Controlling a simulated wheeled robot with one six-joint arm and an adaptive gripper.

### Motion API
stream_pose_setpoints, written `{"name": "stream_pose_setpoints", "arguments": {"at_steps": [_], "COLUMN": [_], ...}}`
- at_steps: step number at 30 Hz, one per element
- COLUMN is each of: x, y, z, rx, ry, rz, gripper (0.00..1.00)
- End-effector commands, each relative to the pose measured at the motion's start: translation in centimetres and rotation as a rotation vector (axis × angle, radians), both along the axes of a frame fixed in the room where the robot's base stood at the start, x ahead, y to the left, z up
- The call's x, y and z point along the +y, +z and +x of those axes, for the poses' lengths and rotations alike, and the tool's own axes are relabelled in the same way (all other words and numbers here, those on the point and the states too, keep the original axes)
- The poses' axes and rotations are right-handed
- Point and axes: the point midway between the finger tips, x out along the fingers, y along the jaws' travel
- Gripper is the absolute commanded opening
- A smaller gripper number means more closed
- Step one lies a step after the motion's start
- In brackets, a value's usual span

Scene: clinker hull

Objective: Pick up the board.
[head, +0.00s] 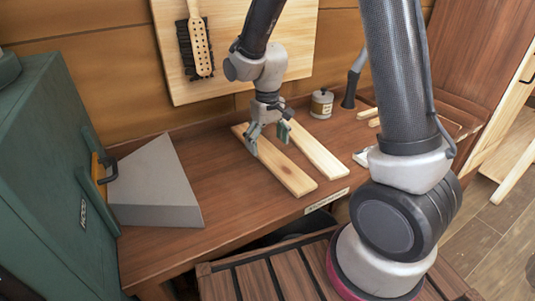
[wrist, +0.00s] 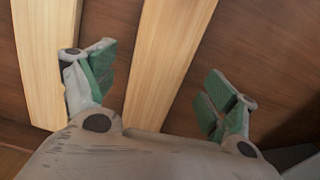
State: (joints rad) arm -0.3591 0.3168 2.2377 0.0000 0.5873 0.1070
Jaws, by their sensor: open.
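Two pale wooden boards lie side by side on the brown workbench (head: 230,218). The left board (head: 284,173) in the head view has a small knot; the right board (head: 319,152) lies beside it with a narrow gap. My gripper (head: 268,138) is above the far part of the left board, fingers pointing down. In the wrist view, my open gripper (wrist: 160,80) has its green-padded fingers on either side of one board (wrist: 172,55), with nothing held. The other board (wrist: 45,60) is to the left there, partly behind the left finger. I cannot tell the fingers' exact height above the bench.
A grey wedge-shaped block (head: 158,187) and a green cabinet (head: 50,170) stand at the left. A brush (head: 195,45) hangs on a pale panel behind. A small tin (head: 321,103) and a dark-based tool (head: 353,88) stand behind the boards. The bench front is clear.

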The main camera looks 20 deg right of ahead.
Motion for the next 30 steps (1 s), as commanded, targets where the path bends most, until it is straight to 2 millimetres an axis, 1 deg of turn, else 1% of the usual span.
{"name": "stream_pose_setpoints", "arguments": {"at_steps": [1, 4, 7, 12, 14, 15, 20, 21, 22, 28, 30], "x": [0.0, 0.0, 0.0, 0.0, 0.0, 0.0, 0.0, 0.0, 0.0, 0.0, 0.0], "y": [-0.9, -1.9, -2.3, -2.3, -2.3, -2.3, -2.3, -2.3, -2.3, -2.2, -1.8], "z": [-0.1, -0.1, 0.0, 0.0, 0.0, 0.0, 0.0, 0.0, 0.0, 0.0, 0.0], "rx": [0.004, 0.003, 0.000, -0.001, 0.000, 0.000, 0.000, 0.000, 0.000, -0.001, -0.002], "ry": [0.000, 0.000, 0.000, 0.000, 0.000, 0.000, 0.000, 0.000, 0.000, 0.000, 0.000], "rz": [-0.001, -0.001, 0.000, 0.000, 0.000, 0.000, 0.000, 0.000, 0.000, 0.000, 0.000], "gripper": [0.86, 0.86, 0.86, 0.86, 0.77, 0.69, 0.40, 0.33, 0.31, 0.31, 0.31]}}
